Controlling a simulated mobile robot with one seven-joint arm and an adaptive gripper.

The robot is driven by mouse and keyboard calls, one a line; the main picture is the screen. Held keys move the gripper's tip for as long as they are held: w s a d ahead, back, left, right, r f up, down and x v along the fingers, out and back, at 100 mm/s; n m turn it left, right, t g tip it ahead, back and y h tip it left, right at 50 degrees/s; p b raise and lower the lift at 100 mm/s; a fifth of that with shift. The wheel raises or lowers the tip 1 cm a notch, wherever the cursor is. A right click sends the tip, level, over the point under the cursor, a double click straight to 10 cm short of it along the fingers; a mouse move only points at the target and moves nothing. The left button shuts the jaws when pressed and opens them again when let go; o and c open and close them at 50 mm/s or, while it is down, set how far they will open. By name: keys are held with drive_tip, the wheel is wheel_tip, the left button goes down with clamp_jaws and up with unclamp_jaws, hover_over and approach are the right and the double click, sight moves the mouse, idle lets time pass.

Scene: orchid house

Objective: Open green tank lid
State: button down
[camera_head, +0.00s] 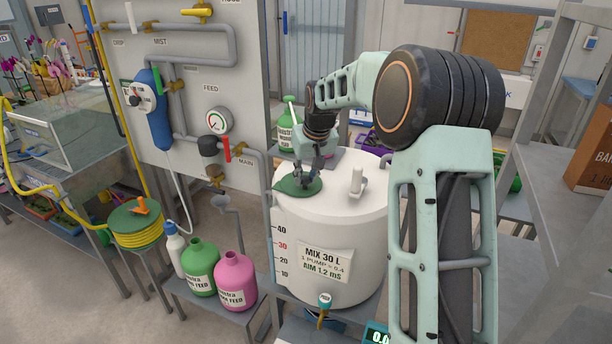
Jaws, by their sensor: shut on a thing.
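The white mixing tank (340,218) stands in the middle, marked "MIX 30 L". Its green lid (288,188) lies flat or nearly flat on the left part of the tank top. My gripper (306,184) points down over the lid and is shut on a part of it; the fingers hide the gripped part, probably a handle. I cannot tell whether the lid's edge is raised at all.
A white upright fitting (356,182) stands on the tank top, right of the lid. A pipe panel (185,95) with a gauge (219,121) rises behind left. Green (200,270) and pink (235,280) bottles stand left of the tank. A grey shelf (560,160) is at right.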

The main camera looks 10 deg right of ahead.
sight(300, 192)
drive_tip(key=shift+s+a+f+m+h+b, duration=0.1)
drive_tip(key=shift+s+a+m+h+b, duration=0.35)
drive_tip(key=shift+s+m+b, duration=0.4)
drive_tip(key=m, duration=0.1)
drive_tip(key=s+a+m+h+b, duration=0.1)
drive_tip(key=m, duration=0.1)
drive_tip(key=shift+a, duration=0.2)
drive_tip(key=m, duration=0.1)
drive_tip(key=s+a+m+h+b, duration=0.1)
drive_tip(key=shift+s+a+m+g, duration=0.15)
drive_tip(key=shift+a+m+g, duration=0.15)
drive_tip(key=shift+m, duration=0.05)
drive_tip(key=shift+s+a+m+h, duration=0.35)
drive_tip(key=shift+a+m, duration=0.25)
drive_tip(key=shift+m, duration=0.3)
drive_tip(key=a+m+g+h+p, duration=0.1)
drive_tip(key=a+m+g+p, duration=0.3)
drive_tip(key=a+m+p, duration=0.3)
drive_tip(key=shift+w+a+m+h, duration=0.15)
drive_tip(key=shift+w+m+h, duration=0.25)
drive_tip(key=shift+m, duration=1.4)
